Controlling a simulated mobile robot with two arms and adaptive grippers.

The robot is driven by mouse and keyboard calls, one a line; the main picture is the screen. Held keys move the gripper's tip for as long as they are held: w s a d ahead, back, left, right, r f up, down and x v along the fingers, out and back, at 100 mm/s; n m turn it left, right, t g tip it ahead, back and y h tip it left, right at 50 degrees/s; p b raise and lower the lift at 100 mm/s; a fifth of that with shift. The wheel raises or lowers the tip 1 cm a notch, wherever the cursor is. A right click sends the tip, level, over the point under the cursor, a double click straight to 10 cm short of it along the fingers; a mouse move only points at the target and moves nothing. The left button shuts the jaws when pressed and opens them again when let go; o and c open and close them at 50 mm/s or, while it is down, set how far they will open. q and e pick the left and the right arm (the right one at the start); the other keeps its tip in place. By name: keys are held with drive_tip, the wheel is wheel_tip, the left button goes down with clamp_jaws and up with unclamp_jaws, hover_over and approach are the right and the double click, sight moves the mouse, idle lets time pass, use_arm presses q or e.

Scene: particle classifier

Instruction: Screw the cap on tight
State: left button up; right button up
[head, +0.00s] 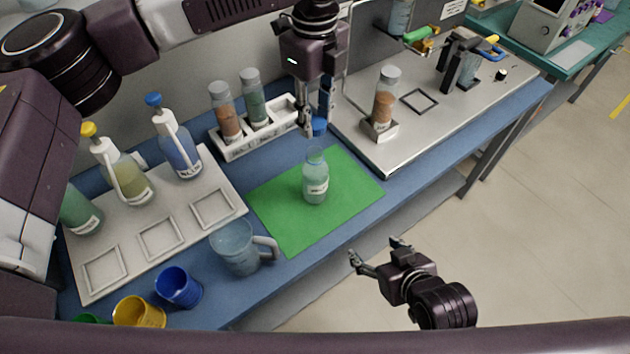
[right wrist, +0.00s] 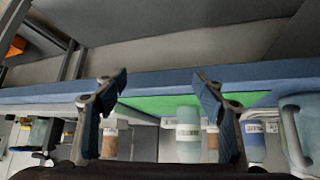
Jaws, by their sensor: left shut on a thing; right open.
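A clear bottle (head: 316,184) with pale green content and a white label stands upright on the green mat (head: 275,222). Its neck is open at the top. My left gripper (head: 316,122) points down above the bottle and is shut on a blue cap (head: 319,127). The cap appears a little above the bottle's mouth, apart from it. My right gripper (head: 374,250) is open and empty, off the table's front edge, to the lower right of the mat. In the right wrist view the bottle (right wrist: 187,138) shows beyond the open fingers (right wrist: 160,85).
A clear pitcher (head: 238,250) stands left of the mat's front. Pump bottles stand on a white tray (head: 234,188) at left, with cups in front. A white rack (head: 236,150) with two vials is behind; a metal plate (head: 400,150) holding apparatus lies at right.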

drive_tip(key=w+a+t, duration=0.1)
drive_tip(key=w+a+r+t+y, duration=0.1)
drive_tip(key=w+a, duration=0.1)
drive_tip(key=w+a+r+t+y, duration=0.1)
drive_tip(key=a, duration=0.1)
drive_tip(key=shift+w+r+n+t, duration=0.2)
drive_tip(key=shift+n+t, duration=0.1)
drive_tip(key=shift+n, duration=0.1)
drive_tip(key=a+r+t, duration=0.1)
drive_tip(key=a+r+t+y, duration=0.1)
drive_tip(key=r, duration=0.1)
drive_tip(key=a+r+t+y, duration=0.1)
drive_tip(key=r+t, duration=0.1)
drive_tip(key=shift+w+a, duration=0.3)
drive_tip(key=shift+w, duration=0.1)
drive_tip(key=shift+s+a+r+t, duration=0.1)
drive_tip(key=shift+r+t, duration=0.25)
drive_tip(key=shift+t, duration=0.05)
drive_tip(key=x, duration=1.2)
drive_tip(key=shift+a, duration=0.15)
clamp_jaws()
use_arm(q)
hover_over(315, 156)
drive_tip(key=shift+f, duration=2.45)
